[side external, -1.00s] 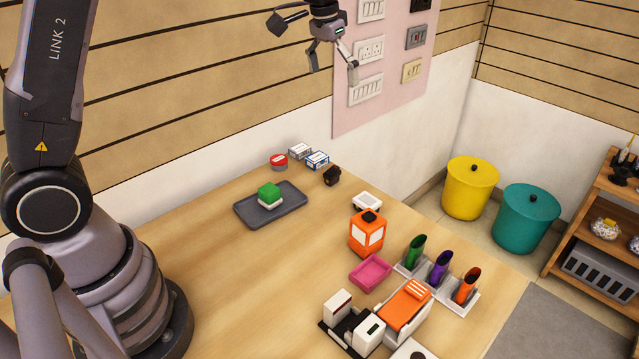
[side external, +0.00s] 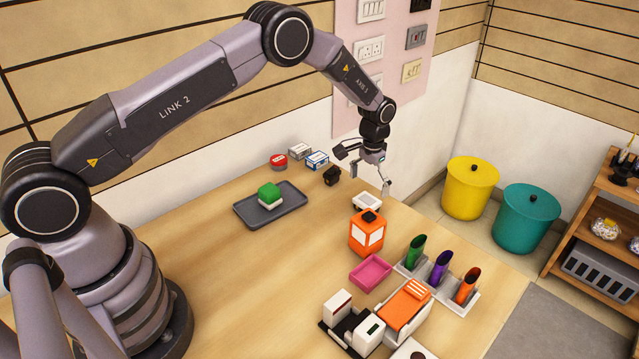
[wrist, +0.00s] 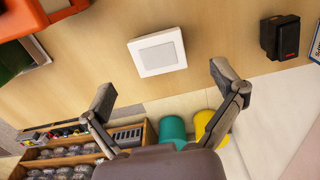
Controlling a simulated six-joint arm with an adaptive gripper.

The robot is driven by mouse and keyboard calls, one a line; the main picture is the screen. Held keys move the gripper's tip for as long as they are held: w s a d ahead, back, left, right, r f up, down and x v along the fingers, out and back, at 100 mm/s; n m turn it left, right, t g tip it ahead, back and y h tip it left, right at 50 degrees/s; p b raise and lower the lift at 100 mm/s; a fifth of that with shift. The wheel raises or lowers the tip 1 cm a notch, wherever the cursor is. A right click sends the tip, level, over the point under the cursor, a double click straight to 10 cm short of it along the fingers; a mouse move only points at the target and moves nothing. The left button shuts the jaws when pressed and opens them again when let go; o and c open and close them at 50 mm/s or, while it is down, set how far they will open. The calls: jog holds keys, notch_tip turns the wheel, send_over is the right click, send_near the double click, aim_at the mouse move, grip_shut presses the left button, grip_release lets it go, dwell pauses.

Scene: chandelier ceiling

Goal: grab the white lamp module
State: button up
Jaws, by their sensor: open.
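The white lamp module (side external: 367,201) is a flat square with a grey inner panel. It lies on the wooden table near the back edge, just behind the orange lantern-like block. It also shows in the wrist view (wrist: 158,52), above the gap between the fingers. My gripper (side external: 371,188) is open and empty, above the module and apart from it. In the wrist view my gripper's fingertips (wrist: 162,84) are spread wide, with nothing between them.
The orange block (side external: 367,234) stands close in front of the module. A small black switch (side external: 332,176) lies to its left. A pink tray (side external: 370,272) and a stand with green, purple and orange tubes (side external: 440,268) are nearer. The table's left front is clear.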

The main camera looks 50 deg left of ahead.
aim_at(367, 200)
notch_tip(367, 200, down, 6)
jog(key=shift+r, duration=0.1)
dwell(0.4)
jog(key=c, duration=1.3)
jog(key=shift+o, duration=0.2)
jog(key=shift+r, duration=0.1)
